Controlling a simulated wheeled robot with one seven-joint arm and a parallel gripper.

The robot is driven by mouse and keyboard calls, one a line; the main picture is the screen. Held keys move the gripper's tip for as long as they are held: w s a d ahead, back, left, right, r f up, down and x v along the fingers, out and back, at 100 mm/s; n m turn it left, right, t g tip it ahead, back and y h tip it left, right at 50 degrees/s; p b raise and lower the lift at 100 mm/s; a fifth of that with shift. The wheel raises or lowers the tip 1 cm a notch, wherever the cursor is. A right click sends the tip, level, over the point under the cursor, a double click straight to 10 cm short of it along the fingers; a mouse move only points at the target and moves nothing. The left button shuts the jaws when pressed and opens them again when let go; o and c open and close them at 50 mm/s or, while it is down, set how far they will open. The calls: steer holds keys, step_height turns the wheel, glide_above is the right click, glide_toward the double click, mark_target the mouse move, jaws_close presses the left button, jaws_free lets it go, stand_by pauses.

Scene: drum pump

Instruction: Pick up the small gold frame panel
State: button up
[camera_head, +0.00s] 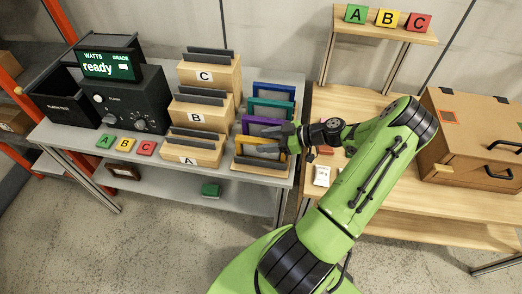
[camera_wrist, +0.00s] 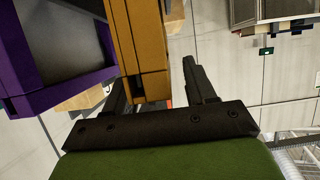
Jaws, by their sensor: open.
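The small gold frame panel (camera_head: 246,141) stands at the front of a wooden rack (camera_head: 262,167), with a dark centre. My gripper (camera_head: 284,138) is at the panel's right end in the head view, and the fingers partly hide that end. In the wrist view the gold panel (camera_wrist: 143,50) reaches down between my two open fingers (camera_wrist: 154,80). The left finger is close beside it, and contact is unclear. There is a gap to the right finger. The purple frame panel (camera_head: 246,126) stands just behind; it also shows in the wrist view (camera_wrist: 60,88), left of the left finger.
Teal (camera_head: 270,108) and blue (camera_head: 273,88) frame panels stand farther back. Stepped wooden holders marked A, B and C (camera_head: 200,115) stand left of the rack. A black device (camera_head: 130,100) reads "ready". A cardboard box (camera_head: 470,140) sits on the right bench.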

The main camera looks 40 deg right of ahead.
jaws_close()
stand_by(0.5)
